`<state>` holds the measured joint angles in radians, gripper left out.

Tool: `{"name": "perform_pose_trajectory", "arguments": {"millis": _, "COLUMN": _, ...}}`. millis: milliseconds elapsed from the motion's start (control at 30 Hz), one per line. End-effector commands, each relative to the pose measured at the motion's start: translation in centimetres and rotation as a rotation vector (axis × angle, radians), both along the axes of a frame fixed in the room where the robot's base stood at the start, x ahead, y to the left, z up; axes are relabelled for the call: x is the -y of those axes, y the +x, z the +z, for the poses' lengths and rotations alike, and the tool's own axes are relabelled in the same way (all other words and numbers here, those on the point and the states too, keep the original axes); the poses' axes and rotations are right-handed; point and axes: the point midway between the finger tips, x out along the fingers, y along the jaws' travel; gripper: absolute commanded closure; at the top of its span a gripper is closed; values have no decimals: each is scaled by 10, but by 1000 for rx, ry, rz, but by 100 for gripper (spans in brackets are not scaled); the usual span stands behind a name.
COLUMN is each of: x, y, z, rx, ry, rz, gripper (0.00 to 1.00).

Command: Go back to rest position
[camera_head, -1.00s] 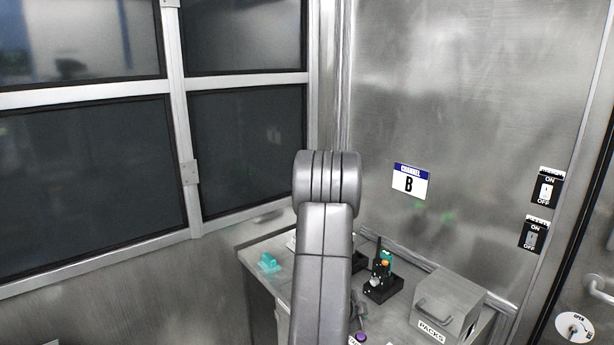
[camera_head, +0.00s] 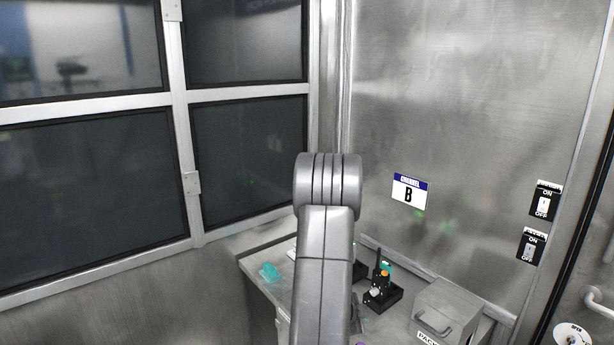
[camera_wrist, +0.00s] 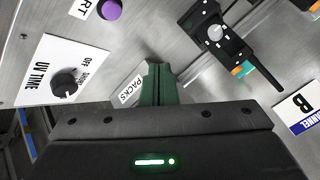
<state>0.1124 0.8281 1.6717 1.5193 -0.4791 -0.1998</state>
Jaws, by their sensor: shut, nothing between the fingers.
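My gripper (camera_wrist: 158,84) shows in the wrist view as two dark green fingers close together, with nothing held between them. It is beyond the black wrist housing. In the head view only my grey arm stands in the middle, in front of the counter, and the gripper is hidden behind it.
The metal counter (camera_head: 262,282) bears a teal item (camera_head: 269,272), a black device (camera_head: 382,292) and a PACKS box (camera_head: 445,312). A CHANNEL B sign (camera_head: 409,192) and two switches are on the wall. The wrist view shows a UV TIME knob (camera_wrist: 64,84) and purple button (camera_wrist: 110,9).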

Motion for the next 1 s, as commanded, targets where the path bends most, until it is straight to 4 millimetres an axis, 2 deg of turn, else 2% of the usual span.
{"name": "perform_pose_trajectory", "arguments": {"millis": 100, "x": 0, "y": 0, "z": -18, "rx": -1, "ry": 0, "rz": 1, "gripper": 100}}
{"name": "perform_pose_trajectory", "arguments": {"millis": 467, "x": 0, "y": 0, "z": -59, "rx": -1, "ry": 0, "rz": 0, "gripper": 100}}
{"name": "perform_pose_trajectory", "arguments": {"millis": 500, "x": 0, "y": 0, "z": -45, "rx": -3, "ry": 0, "rz": 1, "gripper": 100}}
{"name": "perform_pose_trajectory", "arguments": {"millis": 633, "x": 0, "y": 0, "z": -40, "rx": -2, "ry": 1, "rz": 0, "gripper": 100}}
{"name": "perform_pose_trajectory", "arguments": {"millis": 800, "x": 0, "y": 0, "z": -23, "rx": 0, "ry": 0, "rz": 0, "gripper": 100}}
{"name": "perform_pose_trajectory", "arguments": {"millis": 833, "x": 0, "y": 0, "z": -39, "rx": -1, "ry": 1, "rz": 1, "gripper": 100}}
{"name": "perform_pose_trajectory", "arguments": {"millis": 867, "x": 0, "y": 0, "z": -44, "rx": -1, "ry": 0, "rz": -1, "gripper": 100}}
{"name": "perform_pose_trajectory", "arguments": {"millis": 1000, "x": 0, "y": 0, "z": -53, "rx": 3, "ry": 1, "rz": -3, "gripper": 100}}
